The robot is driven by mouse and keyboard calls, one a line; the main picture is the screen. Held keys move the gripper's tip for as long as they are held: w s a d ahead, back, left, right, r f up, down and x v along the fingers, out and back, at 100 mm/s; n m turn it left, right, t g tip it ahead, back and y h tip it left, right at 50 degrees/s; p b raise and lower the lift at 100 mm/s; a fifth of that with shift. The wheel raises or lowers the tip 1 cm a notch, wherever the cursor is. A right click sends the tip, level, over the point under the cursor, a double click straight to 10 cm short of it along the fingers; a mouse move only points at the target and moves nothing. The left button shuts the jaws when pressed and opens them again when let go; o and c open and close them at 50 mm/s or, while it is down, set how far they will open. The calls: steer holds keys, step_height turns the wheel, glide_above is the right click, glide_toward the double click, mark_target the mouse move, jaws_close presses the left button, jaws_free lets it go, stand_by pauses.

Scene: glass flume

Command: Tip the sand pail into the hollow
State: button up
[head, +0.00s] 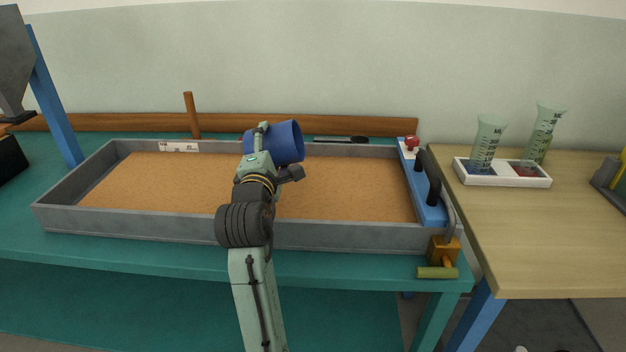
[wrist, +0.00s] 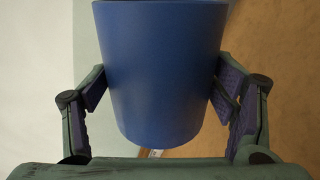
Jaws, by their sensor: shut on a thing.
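The blue sand pail (head: 287,142) is held above the sand tray and lies tilted well over on its side in the head view. My gripper (head: 277,155) is shut on it. In the wrist view the pail (wrist: 162,70) fills the middle, with a finger pad of my gripper (wrist: 160,95) on each side. The pail's inside is hidden in both views. The sand (head: 340,190) in the grey tray (head: 340,236) looks mostly flat. I cannot make out the hollow; my arm and the pail cover part of the sand.
A wooden post (head: 191,116) stands behind the tray, by a wooden rail (head: 90,123). A blue panel (head: 430,205) with a red knob and black handle is at the tray's right end. Measuring cylinders (head: 487,143) stand in a white holder (head: 505,180) on the right table.

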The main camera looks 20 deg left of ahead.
steer(key=shift+w+d+f+m, duration=0.1)
steer(key=shift+w+d+m, duration=0.05)
steer(key=shift+d+m, duration=0.4)
steer(key=shift+w+d+f+m, duration=0.1)
steer(key=shift+d+f+m, duration=0.2)
steer(key=shift+m, duration=0.65)
stand_by(3.4)
steer(key=shift+w+d+r+m+p, duration=0.1)
steer(key=shift+d+r+m+p, duration=0.2)
steer(key=shift+m, duration=0.3)
steer(key=shift+w+d+r+m+p, duration=0.1)
steer(key=shift+d+r+m+p, duration=0.1)
steer(key=shift+r+m+p, duration=0.3)
stand_by(0.9)
